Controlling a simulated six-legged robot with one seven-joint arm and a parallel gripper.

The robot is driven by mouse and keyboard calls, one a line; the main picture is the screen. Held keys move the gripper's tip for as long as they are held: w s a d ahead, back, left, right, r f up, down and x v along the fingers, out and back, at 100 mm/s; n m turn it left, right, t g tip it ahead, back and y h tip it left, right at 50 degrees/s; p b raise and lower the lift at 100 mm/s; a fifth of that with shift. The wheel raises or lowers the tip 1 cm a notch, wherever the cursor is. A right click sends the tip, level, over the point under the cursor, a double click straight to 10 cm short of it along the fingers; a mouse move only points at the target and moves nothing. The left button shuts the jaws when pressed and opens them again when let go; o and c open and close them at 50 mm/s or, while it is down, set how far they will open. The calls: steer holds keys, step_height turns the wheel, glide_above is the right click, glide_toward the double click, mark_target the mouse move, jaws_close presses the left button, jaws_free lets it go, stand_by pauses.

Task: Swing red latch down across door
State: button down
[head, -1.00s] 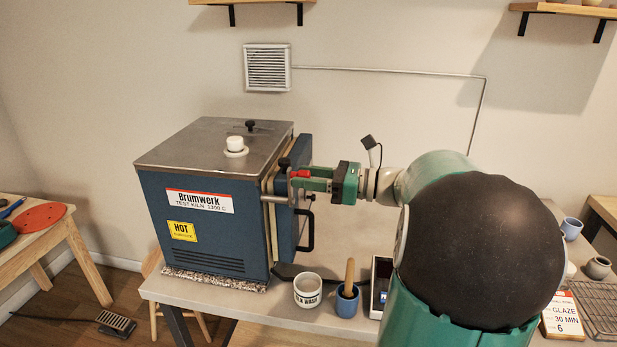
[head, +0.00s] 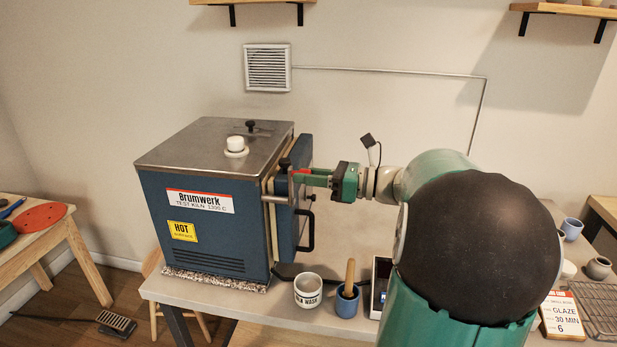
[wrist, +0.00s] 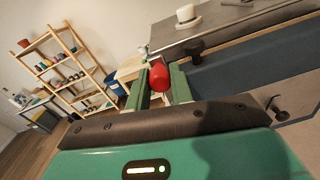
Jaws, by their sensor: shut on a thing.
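The red latch (head: 301,171) is at the door's upper right side in the head view, mostly covered by my fingers. In the wrist view its red rounded end (wrist: 159,76) sits between the two green fingers. My gripper (head: 304,177) reaches in from the right and is shut on the latch's red end. The blue kiln door (head: 289,222) stands at the kiln's right side, with a black pull handle (head: 309,232). A metal bar (head: 275,199) projects near the door's edge just below my fingertips. The latch's pivot and exact angle are hard to make out.
The blue kiln (head: 205,245) stands on a grey table (head: 225,297). A white mug (head: 307,291) and a blue cup (head: 347,302) with a wooden tool stand below my gripper. A black knob (wrist: 194,48) is close beside the fingers in the wrist view.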

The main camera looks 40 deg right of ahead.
steer(key=shift+w+d+f+m+g, duration=0.15)
steer(key=shift+w+d+f+m, duration=0.85)
steer(key=shift+m, duration=1.95)
steer(key=shift+w+d+f+m+g, duration=0.2)
steer(key=shift+w+d+f+m, duration=0.6)
steer(key=shift+m, duration=2.1)
steer(key=shift+w+d+f+m+g, duration=0.15)
steer(key=shift+w+d+f+m, duration=0.4)
steer(key=shift+d+f+m, duration=1.6)
steer(key=shift+a+r+m, duration=0.25)
steer(key=shift+a+m, duration=0.2)
steer(key=shift+a, duration=0.15)
steer(key=shift+a+r+m, duration=0.2)
steer(key=shift+a+m, duration=0.25)
steer(key=shift+a, duration=0.15)
steer(key=c, duration=1.2)
jaws_free()
steer(key=shift+c, duration=0.2)
steer(key=v, duration=1.3)
steer(key=shift+s+d, duration=0.25)
